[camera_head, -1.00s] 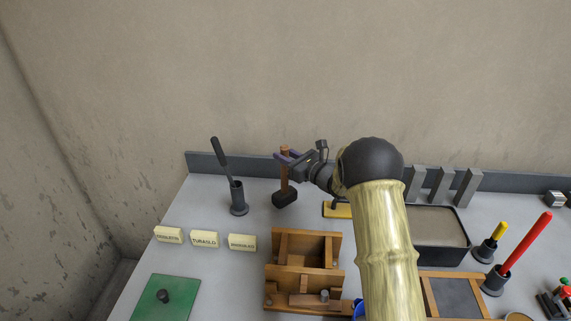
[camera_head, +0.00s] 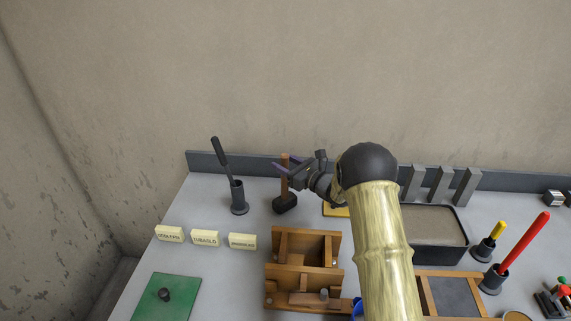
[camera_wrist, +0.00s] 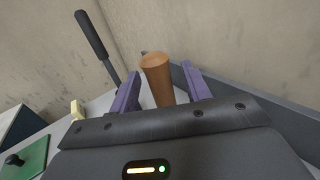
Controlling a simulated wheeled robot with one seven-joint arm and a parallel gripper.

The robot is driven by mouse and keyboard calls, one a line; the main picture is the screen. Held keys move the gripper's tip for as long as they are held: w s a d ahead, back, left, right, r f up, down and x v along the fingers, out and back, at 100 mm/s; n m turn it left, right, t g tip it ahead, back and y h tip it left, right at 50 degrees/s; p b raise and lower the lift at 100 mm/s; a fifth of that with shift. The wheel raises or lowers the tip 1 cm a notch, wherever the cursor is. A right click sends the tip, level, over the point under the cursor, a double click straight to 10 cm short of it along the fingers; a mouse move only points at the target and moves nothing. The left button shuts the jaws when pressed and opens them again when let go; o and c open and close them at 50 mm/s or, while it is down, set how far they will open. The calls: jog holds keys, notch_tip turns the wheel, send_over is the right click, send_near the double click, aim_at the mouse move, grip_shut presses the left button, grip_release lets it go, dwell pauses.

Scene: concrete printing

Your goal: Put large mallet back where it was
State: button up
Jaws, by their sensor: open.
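The large mallet stands head-down on the table near the back edge, its dark head (camera_head: 285,204) on the tabletop and its brown wooden handle (camera_head: 285,165) upright. My gripper (camera_head: 281,167) is at the height of the handle's upper part, reaching in from the right. In the wrist view the handle (camera_wrist: 157,78) rises between the two purple fingers (camera_wrist: 160,92), with gaps on both sides. The jaws are open. The mallet's head is hidden in the wrist view.
A dark-handled tool stands in a dark holder (camera_head: 239,198) left of the mallet. Name blocks (camera_head: 205,238), a wooden form (camera_head: 305,247) and a green board (camera_head: 165,298) are in front. A yellow-based tool (camera_head: 336,211) and a sand-filled tray (camera_head: 467,240) lie right. A low ledge (camera_head: 208,161) runs behind.

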jog(key=b+v, duration=0.3)
jog(key=v, duration=0.9)
dwell(0.4)
jog(key=s+d+m+h, duration=0.3)
jog(key=d+m+h, duration=0.25)
jog(key=m, duration=0.75)
jog(key=s+d+m+h, duration=0.45)
jog(key=m+h, duration=0.25)
jog(key=m, duration=0.7)
jog(key=s+d+f+m+g+h, duration=0.1)
jog(key=s+f+m+g, duration=0.2)
jog(key=s+m+g, duration=0.5)
jog(key=s+m, duration=1.1)
jog(key=s, duration=0.4)
jog(key=shift+f+h, duration=0.2)
jog(key=shift+h, duration=0.15)
